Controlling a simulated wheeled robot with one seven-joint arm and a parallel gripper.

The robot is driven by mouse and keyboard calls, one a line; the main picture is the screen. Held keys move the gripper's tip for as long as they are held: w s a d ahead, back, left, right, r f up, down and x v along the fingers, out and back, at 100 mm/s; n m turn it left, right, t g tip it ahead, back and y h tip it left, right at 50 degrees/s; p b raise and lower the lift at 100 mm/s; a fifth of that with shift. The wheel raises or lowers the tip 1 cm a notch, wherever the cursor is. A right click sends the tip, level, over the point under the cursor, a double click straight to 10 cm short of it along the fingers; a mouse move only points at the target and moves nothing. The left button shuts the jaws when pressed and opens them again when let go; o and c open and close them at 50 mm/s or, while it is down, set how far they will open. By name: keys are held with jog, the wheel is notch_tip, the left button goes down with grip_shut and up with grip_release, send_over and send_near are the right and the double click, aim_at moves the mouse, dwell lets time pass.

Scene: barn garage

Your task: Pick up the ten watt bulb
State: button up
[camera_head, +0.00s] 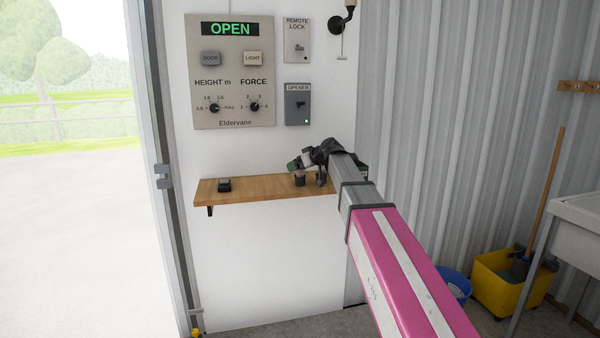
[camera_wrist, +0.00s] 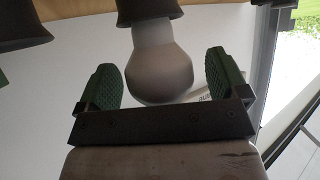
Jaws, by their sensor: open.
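A frosted, pale grey bulb (camera_wrist: 158,70) shows in the wrist view, its neck in a dark collar-like holder (camera_wrist: 150,11). I cannot read any wattage on it. My gripper (camera_wrist: 161,82) is open, with one green ridged finger pad on each side of the bulb. A gap shows on both sides, so the pads do not appear to touch it. In the head view my gripper (camera_head: 318,157) is over the right end of the wooden shelf (camera_head: 260,192). The bulb cannot be made out there, hidden by or lost against my gripper.
Dark holders stand along the shelf, one at the left (camera_head: 224,185) and one near my gripper (camera_head: 299,180). A control panel (camera_head: 232,112) and opener switch (camera_head: 298,104) are on the wall above. A corrugated wall (camera_head: 430,110) is at right; the doorway is open at left.

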jog(key=c, duration=0.8)
